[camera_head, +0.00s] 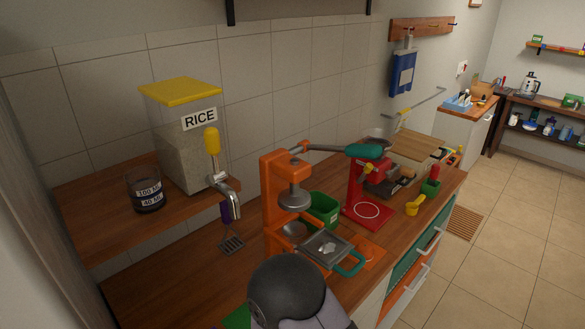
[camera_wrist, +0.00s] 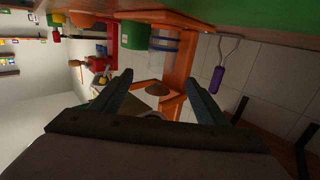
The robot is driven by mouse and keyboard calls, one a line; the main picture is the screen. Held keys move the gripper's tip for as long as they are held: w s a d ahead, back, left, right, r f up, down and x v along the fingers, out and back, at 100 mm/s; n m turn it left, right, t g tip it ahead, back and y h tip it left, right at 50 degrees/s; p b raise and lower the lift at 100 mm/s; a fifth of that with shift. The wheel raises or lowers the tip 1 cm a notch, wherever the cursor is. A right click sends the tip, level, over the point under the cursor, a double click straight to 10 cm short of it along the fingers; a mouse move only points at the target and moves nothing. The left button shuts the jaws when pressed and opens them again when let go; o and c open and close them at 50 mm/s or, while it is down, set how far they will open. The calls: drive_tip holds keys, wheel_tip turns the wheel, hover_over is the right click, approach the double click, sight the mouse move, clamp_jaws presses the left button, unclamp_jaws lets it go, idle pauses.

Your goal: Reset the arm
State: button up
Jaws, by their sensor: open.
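My gripper (camera_wrist: 159,76) shows in the wrist view, with its two dark fingers spread apart and nothing between them. Beyond the fingers is the orange press (camera_wrist: 180,75), with a grey tray near its base. In the head view a dark rounded part of my arm (camera_head: 288,290) is at the bottom centre, in front of the counter. My fingers cannot be made out in that view.
The orange press (camera_head: 275,200) stands mid-counter, with a grey tray (camera_head: 325,248), a green container (camera_head: 322,208) and a red machine (camera_head: 358,185) nearby. A rice dispenser (camera_head: 178,140) and dark cup (camera_head: 146,193) stand left. A purple-handled masher (camera_head: 231,243) hangs nearby.

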drive_tip(key=s+d+r+g+p, duration=0.7)
drive_tip(key=s+g+p, duration=0.1)
drive_tip(key=s, duration=0.2)
drive_tip(key=s+d+r+g+p, duration=0.7)
drive_tip(key=s+g+p, duration=0.1)
drive_tip(key=s+g, duration=0.1)
drive_tip(key=shift+s+r, duration=0.3)
drive_tip(key=shift+s, duration=0.2)
